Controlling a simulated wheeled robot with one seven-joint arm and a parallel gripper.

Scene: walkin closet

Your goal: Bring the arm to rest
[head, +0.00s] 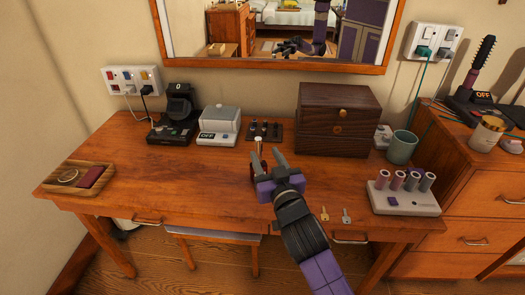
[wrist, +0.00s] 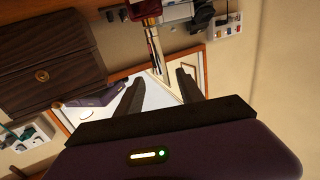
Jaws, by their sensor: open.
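My gripper (head: 268,160) is open, held above the middle of the wooden table (head: 190,178), with its fingers pointing toward the mirror. It also shows in the wrist view (wrist: 161,78) with its two dark fingers apart. A red and gold lipstick-like tube (wrist: 151,42) shows just past the fingertips in the wrist view, apart from them as far as I can see. In the head view the tube (head: 259,146) is partly hidden behind the left finger. Nothing is clearly held.
A dark wooden box (head: 335,125) stands close to the right of my gripper, with a green cup (head: 402,147) and a hair-roller stand (head: 405,200) beyond. Two keys (head: 325,214) lie near the front edge. A wooden tray (head: 78,178) is at far left; the table's left-middle is clear.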

